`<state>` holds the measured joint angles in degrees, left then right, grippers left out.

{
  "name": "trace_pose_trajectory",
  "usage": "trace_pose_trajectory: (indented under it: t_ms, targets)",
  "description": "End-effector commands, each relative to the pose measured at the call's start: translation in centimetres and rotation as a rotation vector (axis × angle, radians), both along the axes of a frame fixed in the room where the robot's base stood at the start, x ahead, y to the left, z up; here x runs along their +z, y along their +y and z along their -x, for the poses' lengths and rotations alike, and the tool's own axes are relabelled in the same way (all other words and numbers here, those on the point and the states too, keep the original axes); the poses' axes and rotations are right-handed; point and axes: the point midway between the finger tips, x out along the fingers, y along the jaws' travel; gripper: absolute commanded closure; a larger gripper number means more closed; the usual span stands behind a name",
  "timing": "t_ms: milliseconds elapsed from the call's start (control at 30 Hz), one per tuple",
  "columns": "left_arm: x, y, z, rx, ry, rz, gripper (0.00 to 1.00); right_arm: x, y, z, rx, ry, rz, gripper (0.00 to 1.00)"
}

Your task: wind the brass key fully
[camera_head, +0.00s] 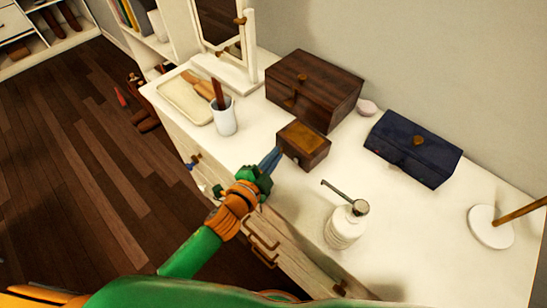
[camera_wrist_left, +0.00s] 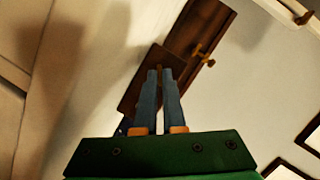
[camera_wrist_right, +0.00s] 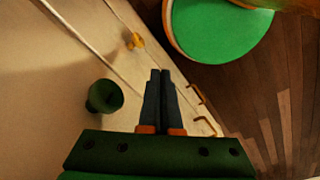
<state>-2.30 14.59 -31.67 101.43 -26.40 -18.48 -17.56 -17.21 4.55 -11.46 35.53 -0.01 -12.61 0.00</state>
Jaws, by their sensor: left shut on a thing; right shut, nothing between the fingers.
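A small wooden box (camera_head: 303,144) with a lighter top stands on the white dresser. My left gripper (camera_head: 276,153) reaches its left side, with the blue fingertips close against the box. In the left wrist view, the fingers (camera_wrist_left: 160,73) are shut with a thin gap, their tips in front of the small box (camera_wrist_left: 132,98). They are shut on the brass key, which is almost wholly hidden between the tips. How far the key is turned cannot be seen. My right gripper (camera_wrist_right: 160,73) is shut and empty, away from the box.
Behind the small box stands a larger dark wooden box (camera_head: 318,78). A dark blue box (camera_head: 412,150) lies to the right. A white soap dispenser (camera_head: 344,228) stands in front, and a white cup (camera_head: 224,118) is to the left.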

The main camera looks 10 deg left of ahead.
Motion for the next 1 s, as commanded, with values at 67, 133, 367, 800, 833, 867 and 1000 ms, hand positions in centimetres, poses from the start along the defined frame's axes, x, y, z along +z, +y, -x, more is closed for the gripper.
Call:
trace_pose_trajectory:
  t_ms: [67,133,367,800,833,867,1000]
  targets:
    - [-0.39,-0.03,0.08,0.000,-0.018,-0.026,1.00,-0.52,0.01,0.01,0.000,0.000,0.000,1.00]
    - [-0.35,-0.03,0.07,0.001,-0.036,-0.046,1.00,-0.70,0.01,0.01,0.000,0.000,0.000,1.00]
    - [-0.26,-0.04,0.08,0.000,-0.069,-0.084,1.00,-0.98,0.01,0.00,0.000,0.000,0.000,1.00]
    - [-0.18,-0.05,0.08,0.000,-0.074,-0.091,0.90,-0.98,0.01,-0.01,0.000,0.000,0.000,1.00]
    - [-0.19,-0.04,0.08,0.000,-0.074,-0.091,0.82,-0.98,0.01,-0.01,0.000,0.000,0.000,1.00]
    - [-0.18,-0.05,0.08,0.000,-0.074,-0.091,0.74,-0.98,0.00,0.00,0.000,0.000,0.000,1.00]
    - [-0.15,-0.05,0.05,0.000,-0.075,-0.090,0.62,-0.97,0.00,-0.01,0.000,0.000,0.000,1.00]
